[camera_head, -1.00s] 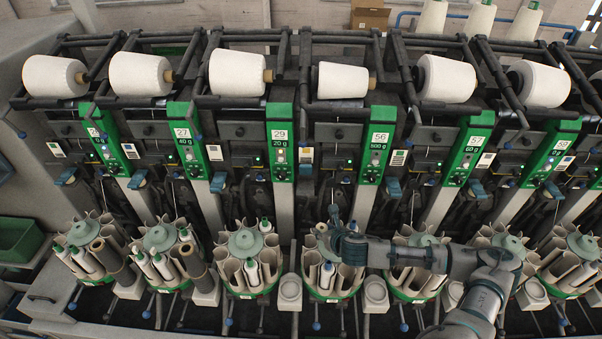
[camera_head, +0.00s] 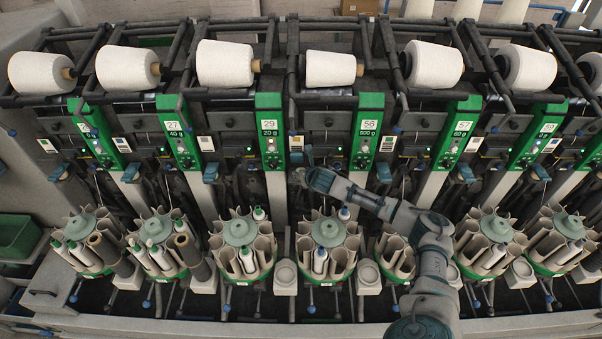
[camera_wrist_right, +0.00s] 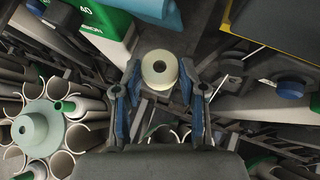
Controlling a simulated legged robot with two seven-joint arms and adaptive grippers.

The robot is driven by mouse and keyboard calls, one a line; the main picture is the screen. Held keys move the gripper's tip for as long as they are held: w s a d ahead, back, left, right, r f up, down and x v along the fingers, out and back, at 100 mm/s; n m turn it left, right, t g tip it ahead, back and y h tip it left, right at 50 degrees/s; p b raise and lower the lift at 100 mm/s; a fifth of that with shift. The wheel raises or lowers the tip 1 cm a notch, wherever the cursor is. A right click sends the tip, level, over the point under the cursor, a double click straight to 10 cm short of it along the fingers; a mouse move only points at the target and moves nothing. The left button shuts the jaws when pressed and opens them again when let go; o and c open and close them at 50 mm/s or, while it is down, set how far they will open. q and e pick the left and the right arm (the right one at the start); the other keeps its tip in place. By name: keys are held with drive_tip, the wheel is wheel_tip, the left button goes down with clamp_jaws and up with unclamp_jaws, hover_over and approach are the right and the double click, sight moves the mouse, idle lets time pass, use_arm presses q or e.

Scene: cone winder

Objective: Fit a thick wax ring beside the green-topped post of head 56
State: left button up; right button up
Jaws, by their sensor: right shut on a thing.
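Head 56 has a green panel (camera_head: 368,132) marked 56 and 500 g in the head view. My right gripper (camera_head: 302,170) is in front of the machine, left of this panel and above the bobbin magazine below it. In the right wrist view my right gripper (camera_wrist_right: 160,88) is shut on a cream wax ring (camera_wrist_right: 160,70). The ring's round face and central hole show between the fingertips. I cannot make out the green-topped post in either view. My left gripper is not in view.
The round magazine (camera_head: 328,231) of head 56 holds tubes below my right arm. Its neighbour is the magazine (camera_head: 240,232) of head 29. A yarn cone (camera_head: 331,70) lies above head 56. Dark brackets and a blue knob (camera_wrist_right: 290,88) crowd the right wrist view.

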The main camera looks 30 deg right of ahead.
drive_tip(key=shift+w+a+f, duration=0.1)
drive_tip(key=shift+w+f, duration=0.45)
drive_tip(key=shift+w, duration=0.35)
drive_tip(key=shift+a+f, duration=0.15)
drive_tip(key=shift+a, duration=0.1)
drive_tip(key=shift+a+r, duration=0.2)
drive_tip(key=shift+a, duration=0.3)
drive_tip(key=shift+s, duration=0.1)
drive_tip(key=o, duration=0.6)
drive_tip(key=shift+d+f, duration=0.15)
drive_tip(key=o, duration=0.3)
drive_tip(key=shift+d+f, duration=0.1)
drive_tip(key=shift+d, duration=0.15)
drive_tip(key=shift+d+f, duration=0.15)
drive_tip(key=shift+d, duration=0.2)
drive_tip(key=shift+a+r, duration=0.1)
drive_tip(key=shift+r, duration=0.1)
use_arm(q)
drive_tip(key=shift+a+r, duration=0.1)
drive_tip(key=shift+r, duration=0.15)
use_arm(e)
drive_tip(key=shift+v, duration=6.05)
